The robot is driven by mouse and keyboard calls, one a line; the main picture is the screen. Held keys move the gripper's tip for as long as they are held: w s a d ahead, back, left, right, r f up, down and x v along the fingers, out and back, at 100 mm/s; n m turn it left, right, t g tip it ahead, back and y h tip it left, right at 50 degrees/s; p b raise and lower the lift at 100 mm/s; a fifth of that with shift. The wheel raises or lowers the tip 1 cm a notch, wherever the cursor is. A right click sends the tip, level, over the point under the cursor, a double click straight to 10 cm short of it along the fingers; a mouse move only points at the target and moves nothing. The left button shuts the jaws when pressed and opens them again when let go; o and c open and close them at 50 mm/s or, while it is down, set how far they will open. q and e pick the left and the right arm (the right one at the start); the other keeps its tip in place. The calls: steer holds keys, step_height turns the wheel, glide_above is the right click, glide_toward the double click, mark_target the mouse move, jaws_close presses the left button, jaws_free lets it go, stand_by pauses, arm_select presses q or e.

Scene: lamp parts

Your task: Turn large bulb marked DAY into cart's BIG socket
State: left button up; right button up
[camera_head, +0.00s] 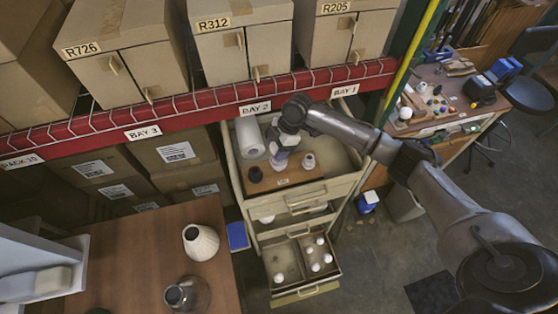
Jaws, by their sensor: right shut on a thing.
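The cart (337,190) stands in the middle under the BAY 2 shelf. On its top lies a brown wooden board (295,181) with a small label on its front face, too small to read. My right gripper (281,160) points down over the board's middle, shut on a pale thing that is mostly hidden. This may be the large bulb, but no DAY mark shows. I cannot tell if it touches a socket. A dark socket (255,173) is left of the gripper, and a whitish round piece (308,161) is right of it. My left gripper is not in view.
A white roll (250,138) lies on the cart's top behind the board. An open lower drawer (302,290) holds several white bulbs. Cardboard boxes and the red shelf beam (200,117) stand behind.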

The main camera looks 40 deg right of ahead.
steer(key=shift+s+f, duration=0.1)
steer(key=shift+f, duration=0.1)
steer(key=shift+r+m+t+h+p, duration=0.1)
steer(key=shift+m+t+h+p, duration=0.2)
steer(key=shift+m+p, duration=0.95)
steer(key=shift+d+m+t+p, duration=0.1)
steer(key=shift+m+t+p, duration=0.3)
steer(key=shift+m+p, duration=1)
steer(key=shift+m+t+h+p, duration=0.3)
steer(key=shift+m+h+p, duration=0.3)
steer(key=shift+p, duration=1.25)
steer(key=shift+w+m, duration=0.2)
steer(key=shift+m, duration=0.05)
